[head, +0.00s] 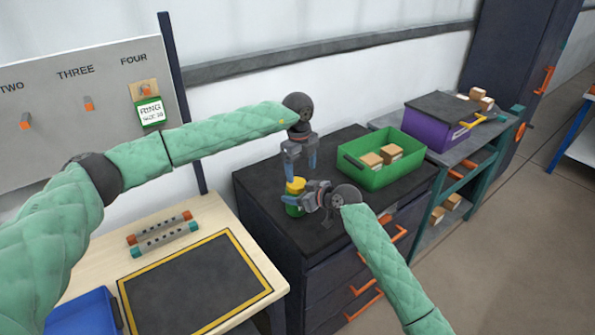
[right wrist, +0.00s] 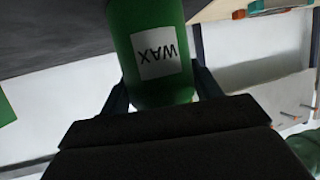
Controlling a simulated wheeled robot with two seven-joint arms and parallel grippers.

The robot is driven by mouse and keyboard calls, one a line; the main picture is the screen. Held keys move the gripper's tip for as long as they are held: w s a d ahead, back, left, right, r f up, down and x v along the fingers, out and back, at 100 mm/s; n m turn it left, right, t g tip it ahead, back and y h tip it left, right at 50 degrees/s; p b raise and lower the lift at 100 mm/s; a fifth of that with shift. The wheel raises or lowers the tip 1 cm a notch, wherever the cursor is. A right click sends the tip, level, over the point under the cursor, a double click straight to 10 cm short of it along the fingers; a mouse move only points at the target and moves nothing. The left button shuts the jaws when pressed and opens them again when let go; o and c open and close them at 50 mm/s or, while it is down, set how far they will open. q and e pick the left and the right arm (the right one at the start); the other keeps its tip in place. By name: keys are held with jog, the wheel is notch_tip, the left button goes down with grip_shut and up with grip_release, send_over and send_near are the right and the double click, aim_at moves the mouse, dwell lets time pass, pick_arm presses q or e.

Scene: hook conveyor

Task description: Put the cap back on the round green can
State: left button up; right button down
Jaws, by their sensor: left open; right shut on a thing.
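The round green can (head: 292,207) stands on the dark cabinet top, and its white WAX label shows upside down in the right wrist view (right wrist: 160,88). A yellow cap (head: 296,184) shows at the can's top; I cannot tell how firmly it is seated. My right gripper (head: 303,203) is shut on the can from the right, with a finger on each side of it in the right wrist view. My left gripper (head: 301,167) is open, pointing down just above the cap. The can's top is out of the right wrist view.
A green crate (head: 380,178) with small boxes stands right of the can on the dark cabinet (head: 340,150). A purple bin (head: 440,135) sits on the shelf beyond. A workbench with a dark mat (head: 190,290) and a blue tray (head: 85,315) is at lower left.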

aim_at(296, 182)
pick_arm(q)
jog(key=r, duration=0.1)
jog(key=r+n, duration=0.1)
jog(key=shift+w+a+r+n, duration=0.3)
jog(key=shift+a+r, duration=0.1)
jog(key=shift+s+a+n+y, duration=0.1)
jog(key=shift+a+n+y, duration=0.25)
jog(key=shift+n, duration=0.25)
jog(key=shift+f, duration=0.1)
jog(key=shift+f, duration=3.95)
jog(key=c, duration=1)
jog(key=shift+m, duration=1.6)
